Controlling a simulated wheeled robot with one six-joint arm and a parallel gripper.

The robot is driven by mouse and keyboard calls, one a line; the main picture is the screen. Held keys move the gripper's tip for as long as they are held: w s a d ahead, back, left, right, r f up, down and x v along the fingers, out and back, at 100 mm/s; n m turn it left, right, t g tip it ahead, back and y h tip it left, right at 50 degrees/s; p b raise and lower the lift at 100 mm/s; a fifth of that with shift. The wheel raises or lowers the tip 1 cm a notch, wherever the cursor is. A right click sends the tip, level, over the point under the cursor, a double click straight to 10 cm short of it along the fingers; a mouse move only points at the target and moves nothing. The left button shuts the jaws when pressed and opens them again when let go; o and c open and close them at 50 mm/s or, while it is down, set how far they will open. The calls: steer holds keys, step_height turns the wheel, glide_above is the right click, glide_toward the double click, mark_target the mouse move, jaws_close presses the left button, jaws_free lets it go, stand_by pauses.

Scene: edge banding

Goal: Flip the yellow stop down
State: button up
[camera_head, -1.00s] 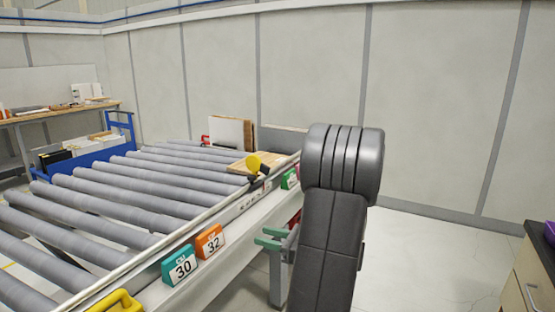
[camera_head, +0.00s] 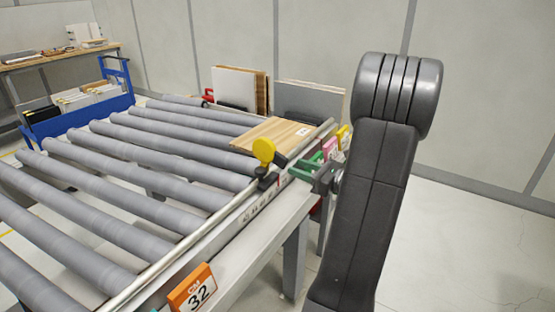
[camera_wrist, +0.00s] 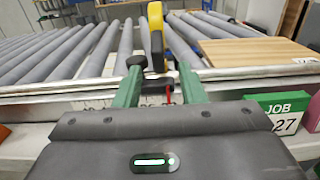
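The yellow stop (camera_head: 263,150) stands upright on a black bracket (camera_head: 268,180) at the conveyor's side rail. In the wrist view the yellow stop (camera_wrist: 155,32) rises beyond the fingers, near the middle of the gap between them. My gripper (camera_wrist: 160,66) has two green fingers spread apart, with nothing held between them. In the head view my gripper (camera_head: 304,168) is just outside the rail, to the right of the stop, and partly hidden by my arm. Whether a finger touches the bracket cannot be told.
A wooden board (camera_head: 275,134) lies on the rollers (camera_head: 130,178) just beyond the stop. A green job 27 card (camera_wrist: 280,115) stands at the right in the wrist view. An orange 32 card (camera_head: 193,290) is on the near rail. Upright panels (camera_head: 310,100) stand behind.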

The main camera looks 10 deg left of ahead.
mark_target(274, 159)
steer(key=x, duration=0.8)
steer(key=shift+a+p, duration=0.1)
steer(key=shift+p, duration=0.25)
steer(key=shift+c, duration=0.3)
jaws_close()
